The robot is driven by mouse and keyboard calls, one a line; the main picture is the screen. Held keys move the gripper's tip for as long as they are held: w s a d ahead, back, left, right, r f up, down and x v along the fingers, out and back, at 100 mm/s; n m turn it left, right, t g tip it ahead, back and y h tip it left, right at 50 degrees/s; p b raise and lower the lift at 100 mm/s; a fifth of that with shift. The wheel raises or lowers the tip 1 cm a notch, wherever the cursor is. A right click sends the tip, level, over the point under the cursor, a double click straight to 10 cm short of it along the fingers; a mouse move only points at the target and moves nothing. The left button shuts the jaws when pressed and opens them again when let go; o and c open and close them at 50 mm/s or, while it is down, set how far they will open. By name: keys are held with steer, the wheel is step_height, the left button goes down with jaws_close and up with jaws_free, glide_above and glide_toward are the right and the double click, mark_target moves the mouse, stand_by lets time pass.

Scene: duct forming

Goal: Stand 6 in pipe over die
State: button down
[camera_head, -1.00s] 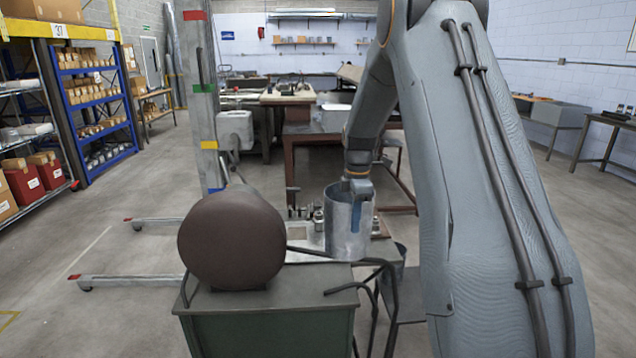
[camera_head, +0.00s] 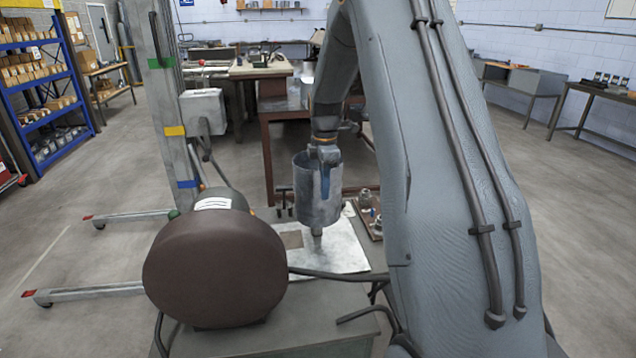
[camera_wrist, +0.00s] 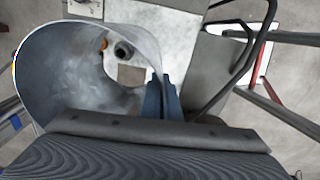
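The grey metal pipe (camera_head: 307,198) hangs upright from my gripper (camera_head: 325,182), which is shut on its upper wall, a blue finger showing on the near side. In the wrist view the pipe (camera_wrist: 68,70) opens toward the camera, and the blue fingers (camera_wrist: 160,98) grip its right wall. A short metal post, which looks like the die (camera_head: 316,239), shows just under the pipe's lower rim on a pale plate (camera_head: 345,255). In the wrist view its top (camera_wrist: 123,50) shows through the pipe's bore, off-centre. Whether the pipe's rim is around the post is unclear.
A big brown round machine part (camera_head: 215,272) stands close at the left front. Small metal fittings (camera_head: 366,200) sit right of the plate. A lift mast (camera_head: 172,110) with floor legs stands at the left. A dark cable (camera_head: 335,273) crosses the plate's front.

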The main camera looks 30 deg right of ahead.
mark_target(325, 216)
steer(key=shift+f+b, duration=0.9)
steer(key=shift+f, duration=0.6)
steer(key=shift+f+b, duration=1.25)
steer(key=shift+f, duration=2.65)
steer(key=c, duration=1.9)
jaws_free()
steer(key=shift+c, duration=0.2)
steer(key=shift+s, duration=0.1)
step_height(325, 216, up, 8)
steer(key=shift+f+b, duration=0.1)
steer(key=shift+b, duration=1)
